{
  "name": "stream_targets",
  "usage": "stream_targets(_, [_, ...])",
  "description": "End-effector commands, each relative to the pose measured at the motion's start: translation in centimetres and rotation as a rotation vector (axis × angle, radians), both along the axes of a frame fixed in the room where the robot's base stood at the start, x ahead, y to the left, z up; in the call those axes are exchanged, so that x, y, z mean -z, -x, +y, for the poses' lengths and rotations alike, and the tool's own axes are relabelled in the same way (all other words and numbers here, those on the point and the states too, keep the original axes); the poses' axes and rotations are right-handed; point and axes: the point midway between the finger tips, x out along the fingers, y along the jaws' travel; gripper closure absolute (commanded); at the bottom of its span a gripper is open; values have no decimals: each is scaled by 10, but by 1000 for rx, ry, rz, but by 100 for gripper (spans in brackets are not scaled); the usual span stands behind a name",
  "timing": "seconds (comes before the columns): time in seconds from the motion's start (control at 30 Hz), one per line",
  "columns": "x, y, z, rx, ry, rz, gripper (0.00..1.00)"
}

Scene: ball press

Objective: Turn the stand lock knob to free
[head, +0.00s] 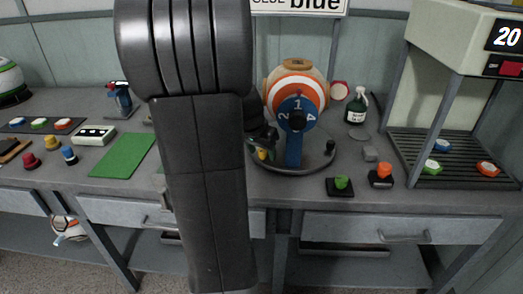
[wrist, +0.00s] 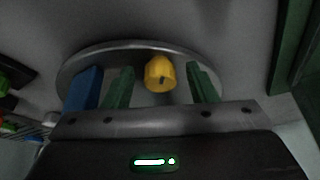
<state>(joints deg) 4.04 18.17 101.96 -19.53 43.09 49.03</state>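The yellow stand lock knob (wrist: 160,72) sits on the round grey base plate of the stand (wrist: 205,58) in the wrist view. A small dark mark shows on it. My gripper (wrist: 160,68) is open, with one green finger on each side of the knob and a visible gap on both sides. In the head view my gripper (head: 262,148) is low at the left of the stand's blue post (head: 293,150), and the knob (head: 262,155) shows only as a small yellow patch. An orange and white ball (head: 296,82) rests above the post behind a blue numbered dial (head: 297,116).
My arm hides part of the bench. A green mat (head: 124,155) lies left of it. A press with a slatted tray (head: 460,146) is at far right.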

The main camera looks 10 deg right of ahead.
Motion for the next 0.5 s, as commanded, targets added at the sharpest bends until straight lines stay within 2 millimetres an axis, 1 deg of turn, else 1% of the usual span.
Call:
stream_targets(0.17, [0, 0, 0, 0, 0, 1, 48])
stream_targets(0.27, [-5, 1, 1, 0, 0, 0, 48])
stream_targets(0.37, [-18, 4, 5, -1, 1, -3, 48])
stream_targets(0.5, [-46, 12, 12, -2, 0, -5, 48])
